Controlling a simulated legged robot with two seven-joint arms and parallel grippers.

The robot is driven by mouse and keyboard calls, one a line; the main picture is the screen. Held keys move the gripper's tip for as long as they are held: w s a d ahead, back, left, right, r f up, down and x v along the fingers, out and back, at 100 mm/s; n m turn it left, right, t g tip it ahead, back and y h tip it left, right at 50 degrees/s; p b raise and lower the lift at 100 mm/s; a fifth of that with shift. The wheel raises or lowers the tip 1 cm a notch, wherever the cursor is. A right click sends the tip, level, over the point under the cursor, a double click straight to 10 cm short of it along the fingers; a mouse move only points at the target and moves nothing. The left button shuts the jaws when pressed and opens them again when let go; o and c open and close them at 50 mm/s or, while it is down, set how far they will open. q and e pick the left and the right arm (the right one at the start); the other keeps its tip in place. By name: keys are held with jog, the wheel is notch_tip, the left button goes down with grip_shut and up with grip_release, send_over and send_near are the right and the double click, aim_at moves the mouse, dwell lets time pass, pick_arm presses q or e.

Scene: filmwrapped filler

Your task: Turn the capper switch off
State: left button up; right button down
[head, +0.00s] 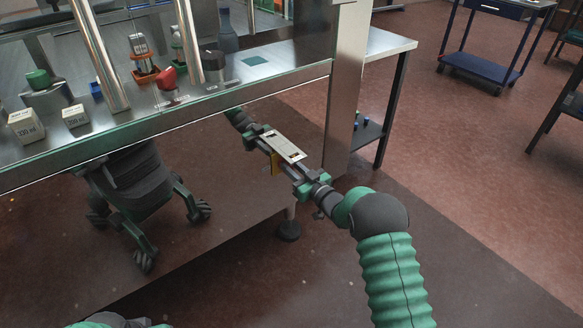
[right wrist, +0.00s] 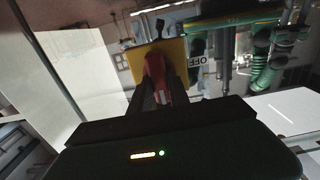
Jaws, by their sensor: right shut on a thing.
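The capper switch shows in the right wrist view as a red handle (right wrist: 155,68) on a yellow plate (right wrist: 178,50). A white label reading "OFF" (right wrist: 196,62) is at the plate's right side. The handle points roughly up and down in that view. My right gripper (right wrist: 161,90) is shut on the red handle, with a dark finger on each side. In the head view my right gripper (head: 287,166) is at the yellow plate (head: 275,162), below the machine's edge; the handle is hidden there. My left gripper is not in view.
A metal side table (head: 390,42) stands to the right. A blue cart (head: 480,70) is farther back.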

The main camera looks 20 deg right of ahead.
jog(key=shift+n, duration=0.3)
jog(key=n+b, duration=0.2)
jog(key=n, duration=0.3)
jog(key=f+n+b, duration=0.1)
jog(key=n+b, duration=0.1)
jog(key=n, duration=0.4)
jog(key=n+b, duration=0.3)
jog(key=n, duration=0.3)
jog(key=shift+s+a+f, duration=0.15)
jog(key=shift+a, duration=0.25)
jog(key=shift+f, duration=0.1)
jog(key=c, duration=1.2)
grip_release()
jog(key=shift+c, duration=0.2)
jog(key=shift+r, duration=0.2)
jog(key=shift+s+d+r, duration=0.1)
